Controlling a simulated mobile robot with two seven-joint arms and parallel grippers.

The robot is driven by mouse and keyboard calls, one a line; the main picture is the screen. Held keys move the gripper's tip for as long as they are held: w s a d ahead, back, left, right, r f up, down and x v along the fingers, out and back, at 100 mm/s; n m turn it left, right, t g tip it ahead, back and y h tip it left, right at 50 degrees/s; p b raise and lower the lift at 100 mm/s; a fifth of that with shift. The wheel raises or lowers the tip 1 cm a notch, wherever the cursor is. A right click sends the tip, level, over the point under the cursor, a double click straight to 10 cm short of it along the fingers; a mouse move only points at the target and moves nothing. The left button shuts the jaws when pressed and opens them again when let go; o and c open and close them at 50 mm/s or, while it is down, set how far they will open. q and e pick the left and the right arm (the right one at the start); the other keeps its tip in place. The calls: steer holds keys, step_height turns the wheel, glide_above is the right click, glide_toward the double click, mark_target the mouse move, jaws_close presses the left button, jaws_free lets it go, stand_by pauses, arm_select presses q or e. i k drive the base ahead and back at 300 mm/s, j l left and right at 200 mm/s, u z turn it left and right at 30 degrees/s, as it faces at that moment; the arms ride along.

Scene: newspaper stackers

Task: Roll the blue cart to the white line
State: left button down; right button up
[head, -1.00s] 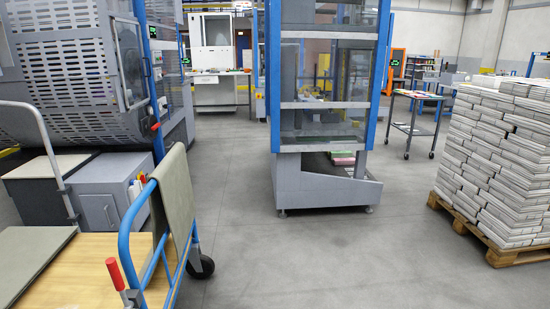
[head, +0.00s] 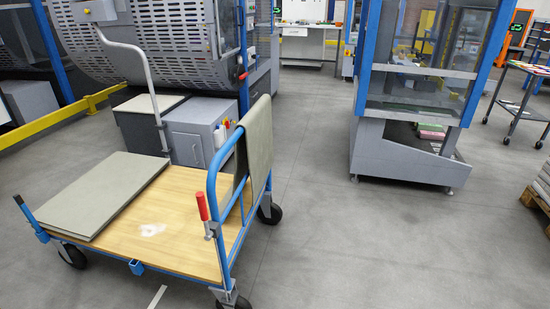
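The blue cart (head: 180,232) stands at the lower left of the head view, with a wooden deck and a blue tubular handle (head: 212,200) on its right end. Grey boards (head: 105,190) lie on the left part of its deck, and a grey-green cloth (head: 257,140) hangs over the handle. A red-gripped lever (head: 203,207) stands by the handle's near post. A short piece of white line (head: 157,297) shows on the floor just below the cart's near edge; the rest of it is out of view or hidden. Neither of my grippers is in view.
A grey machine (head: 170,45) with a cabinet (head: 197,133) stands close behind the cart. A blue-framed glass machine (head: 415,85) stands at the right. A pallet (head: 537,203) is at the right edge. Grey floor (head: 370,245) is clear right of the cart.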

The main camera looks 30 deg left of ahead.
mark_target(142, 211)
steer(key=u, duration=1.7)
